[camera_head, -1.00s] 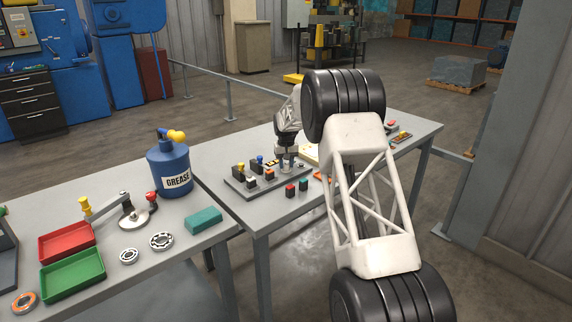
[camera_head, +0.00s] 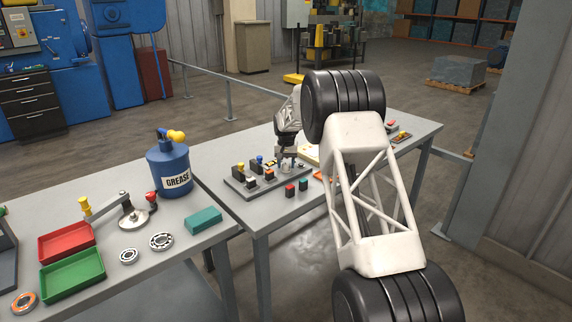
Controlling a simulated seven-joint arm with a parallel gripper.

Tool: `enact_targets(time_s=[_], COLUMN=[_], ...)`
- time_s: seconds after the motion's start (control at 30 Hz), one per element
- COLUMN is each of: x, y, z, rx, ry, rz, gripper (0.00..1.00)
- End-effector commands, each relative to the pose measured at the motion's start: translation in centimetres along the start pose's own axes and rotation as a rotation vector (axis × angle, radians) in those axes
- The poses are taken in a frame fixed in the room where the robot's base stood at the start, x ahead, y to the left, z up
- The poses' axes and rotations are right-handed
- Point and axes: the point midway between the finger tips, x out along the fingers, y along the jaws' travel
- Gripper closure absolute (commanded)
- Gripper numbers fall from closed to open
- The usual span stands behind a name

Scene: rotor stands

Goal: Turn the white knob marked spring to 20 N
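A grey panel (camera_head: 238,187) with several small knobs and blocks lies on the right-hand table. My gripper (camera_head: 287,164) points down at the panel's right end. A pale knob sits at or between its fingertips, mostly hidden by them. It may be the white spring knob, but no marking or scale is readable at this size. I cannot tell whether the fingers touch it or are closed on it. A yellow-topped knob (camera_head: 240,167) and a blue-topped knob (camera_head: 259,160) stand to the left of my gripper.
A red block (camera_head: 290,190) and a dark teal block (camera_head: 303,184) stand in front of the panel. A blue grease can (camera_head: 170,168) and a teal box (camera_head: 204,220) are on the left table. My own arm hides the table's middle right.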

Motion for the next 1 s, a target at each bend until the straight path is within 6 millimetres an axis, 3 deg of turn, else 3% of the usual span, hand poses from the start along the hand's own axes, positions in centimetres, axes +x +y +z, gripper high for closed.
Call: enact_targets(time_s=[0.07, 0.53, 1.0], x=[0.0, -0.8, -6.2], y=[0.0, 0.0, 0.0], z=[0.0, 0.0, 0.0], rx=[0.000, -0.001, 0.000], ry=[0.000, 0.000, 0.001], rz=[0.000, 0.000, 0.000], gripper=[0.39, 0.39, 0.39])
